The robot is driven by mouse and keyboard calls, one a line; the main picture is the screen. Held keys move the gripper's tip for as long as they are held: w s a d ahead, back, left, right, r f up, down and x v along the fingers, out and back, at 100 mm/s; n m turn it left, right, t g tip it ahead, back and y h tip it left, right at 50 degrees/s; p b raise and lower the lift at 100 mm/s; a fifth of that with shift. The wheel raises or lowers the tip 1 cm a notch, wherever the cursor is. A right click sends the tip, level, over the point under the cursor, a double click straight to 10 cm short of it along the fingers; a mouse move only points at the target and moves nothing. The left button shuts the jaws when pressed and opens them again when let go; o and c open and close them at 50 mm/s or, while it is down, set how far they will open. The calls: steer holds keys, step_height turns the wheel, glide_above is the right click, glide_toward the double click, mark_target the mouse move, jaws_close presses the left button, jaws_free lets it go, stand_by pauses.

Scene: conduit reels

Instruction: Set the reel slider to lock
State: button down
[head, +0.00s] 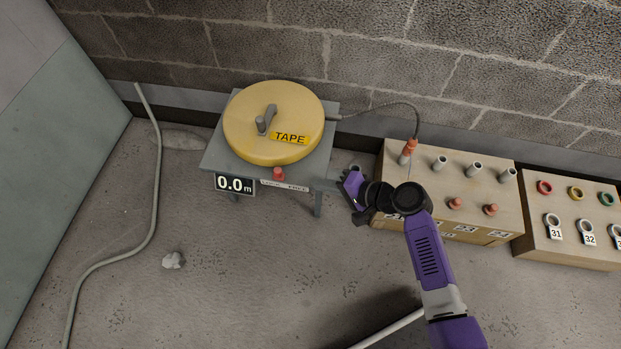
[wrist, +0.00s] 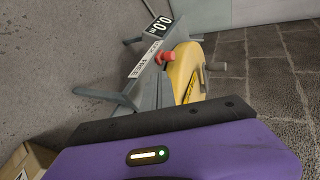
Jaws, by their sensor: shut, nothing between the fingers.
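The yellow reel (head: 272,122), marked TAPE and fitted with a grey crank, sits on a grey stand (head: 217,158). Its slider has a red knob (head: 278,174) at the stand's front edge, above a white label strip (head: 286,186) with small lettering. The red knob also shows in the wrist view (wrist: 167,56), beside the reel. My purple gripper (head: 349,185) is right of the stand and apart from the knob. It is shut and empty; its fingertips are hard to make out.
A display (head: 234,184) reads 0.0 m. A cable runs from the reel to an orange-tipped plug on a wooden box (head: 487,172) with several pipe stubs. Another box (head: 573,256) holds coloured rings. A loose conduit (head: 152,220) lies left. Floor before the stand is mostly clear.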

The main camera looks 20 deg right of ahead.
steer(key=shift+v, duration=1.2)
steer(key=w+d+r+t+h, duration=0.2)
steer(key=w+d+h, duration=0.1)
steer(key=d, duration=0.2)
steer(key=s+d+r+n+t+h, duration=0.25)
steer(key=s+d+r+h, duration=0.2)
steer(key=s, duration=0.25)
steer(key=s+a+r+n, duration=0.3)
steer(key=s+r, duration=0.3)
steer(key=s, duration=0.2)
steer(key=s+a+r+n+p, duration=0.1)
steer(key=s+a+r+n, duration=0.3)
steer(key=s, duration=0.5)
steer(key=s+a+r+n, duration=0.1)
steer(key=s+a+r, duration=0.2)
steer(key=s+r, duration=0.45)
step_height(320, 180, up, 20)
steer(key=p, duration=2)
steer(key=shift+s+a+p, duration=0.15)
steer(key=shift+s+p, duration=0.1)
steer(key=shift+p, duration=0.15)
